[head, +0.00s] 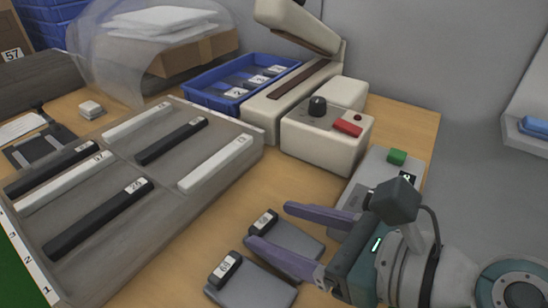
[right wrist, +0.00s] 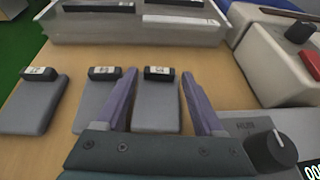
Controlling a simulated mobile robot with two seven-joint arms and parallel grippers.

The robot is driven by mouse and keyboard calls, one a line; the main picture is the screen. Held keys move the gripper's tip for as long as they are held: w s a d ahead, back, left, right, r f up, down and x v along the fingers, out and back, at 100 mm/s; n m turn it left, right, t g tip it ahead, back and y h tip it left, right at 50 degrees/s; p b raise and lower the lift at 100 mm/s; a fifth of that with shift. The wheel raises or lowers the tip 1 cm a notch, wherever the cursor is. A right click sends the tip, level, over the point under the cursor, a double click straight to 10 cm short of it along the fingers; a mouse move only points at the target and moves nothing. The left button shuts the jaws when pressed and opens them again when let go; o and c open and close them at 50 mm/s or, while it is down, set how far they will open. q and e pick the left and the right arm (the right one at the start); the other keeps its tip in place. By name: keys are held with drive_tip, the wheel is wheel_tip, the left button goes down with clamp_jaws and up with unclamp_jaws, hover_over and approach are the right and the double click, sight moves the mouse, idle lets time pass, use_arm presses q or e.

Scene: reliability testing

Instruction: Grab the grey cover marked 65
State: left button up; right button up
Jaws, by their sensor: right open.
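Grey covers with black ends and white number labels lie flat on the wooden table. The head view shows one cover (head: 293,241) partly between my right gripper's fingers and another cover (head: 250,288) nearer the front. The right wrist view shows three in a row: a left cover (right wrist: 36,106), a middle cover (right wrist: 92,104) and a right cover (right wrist: 157,106). Their labels are too small to read surely, so I cannot tell which is 65. My right gripper (head: 268,225) is open and empty, its purple fingers on either side of the right cover in the wrist view (right wrist: 157,72). My left gripper is out of view.
A grey tray (head: 155,178) with black and white bars stands left of the covers. Behind are a blue bin (head: 205,98) and a beige press (head: 325,140) with a black knob and red button. A grey device with a knob (right wrist: 270,150) sits close to the right gripper.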

drive_tip(key=x, duration=0.2)
drive_tip(key=shift+w+a+f, duration=0.1)
drive_tip(key=shift+w+a, duration=0.1)
drive_tip(key=shift+a, duration=0.05)
clamp_jaws()
idle(0.3)
